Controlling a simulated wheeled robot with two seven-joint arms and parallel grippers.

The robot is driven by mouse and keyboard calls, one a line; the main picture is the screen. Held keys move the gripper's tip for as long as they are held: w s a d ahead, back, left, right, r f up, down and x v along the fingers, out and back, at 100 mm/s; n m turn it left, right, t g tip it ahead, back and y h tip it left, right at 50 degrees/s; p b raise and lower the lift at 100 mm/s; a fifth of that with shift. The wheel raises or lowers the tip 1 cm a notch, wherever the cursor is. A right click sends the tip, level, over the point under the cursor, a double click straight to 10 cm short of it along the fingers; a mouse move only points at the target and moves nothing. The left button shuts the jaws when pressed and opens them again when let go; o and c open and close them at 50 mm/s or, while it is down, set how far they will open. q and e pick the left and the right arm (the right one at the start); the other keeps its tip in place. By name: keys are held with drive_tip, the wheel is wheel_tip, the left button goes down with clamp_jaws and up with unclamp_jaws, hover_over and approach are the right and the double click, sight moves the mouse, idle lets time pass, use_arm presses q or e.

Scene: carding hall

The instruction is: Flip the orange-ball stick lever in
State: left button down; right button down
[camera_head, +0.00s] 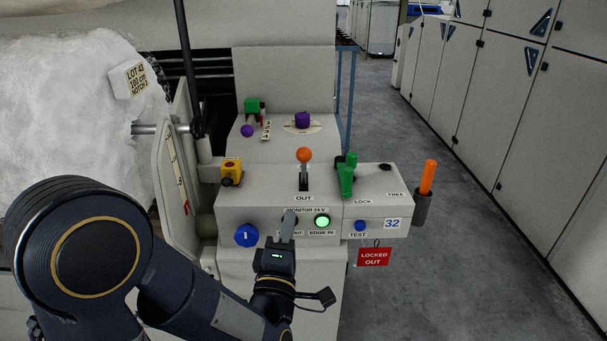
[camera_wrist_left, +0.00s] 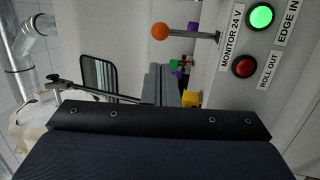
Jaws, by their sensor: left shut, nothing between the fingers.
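The orange-ball stick lever (camera_head: 304,156) stands upright from a dark slot on top of the pale control box (camera_head: 270,205), above a label reading OUT. It also shows in the left wrist view (camera_wrist_left: 160,31), lying sideways in that picture, with its thin stem in full view. My left gripper (camera_head: 289,215) is shut and empty. It is in front of the box face, below the lever and apart from its ball. It partly hides the label and the button left of the lit green EDGE IN lamp (camera_head: 322,221). My right gripper is not in view.
A green lever (camera_head: 347,175) stands right of the orange-ball lever, and a yellow switch box (camera_head: 231,172) left of it. A blue knob (camera_head: 247,235) and a red LOCKED OUT tag (camera_head: 374,257) are on the front. A red button (camera_wrist_left: 243,67) shows in the wrist view.

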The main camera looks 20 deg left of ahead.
sight(301, 158)
use_arm(q)
drive_tip(key=p+x, duration=0.3)
drive_tip(key=x, duration=1.1)
drive_tip(key=shift+a+r, duration=0.1)
drive_tip(key=shift+r, duration=0.05)
drive_tip(key=shift+w+a+r+g+p, duration=0.1)
drive_tip(key=shift+w+r+g+p, duration=0.25)
drive_tip(key=shift+p, duration=0.25)
drive_tip(key=w+a+r+g+p, duration=0.1)
drive_tip(key=w+g+p, duration=0.3)
drive_tip(key=p, duration=0.5)
drive_tip(key=w+a+r+n+g+h+p, duration=0.1)
drive_tip(key=w+a+r+g+p, duration=0.1)
drive_tip(key=w+p, duration=0.7)
drive_tip(key=shift+a+r+g, duration=0.15)
drive_tip(key=shift+a+g, duration=0.3)
drive_tip(key=shift+g, duration=0.5)
drive_tip(key=shift+w, duration=0.2)
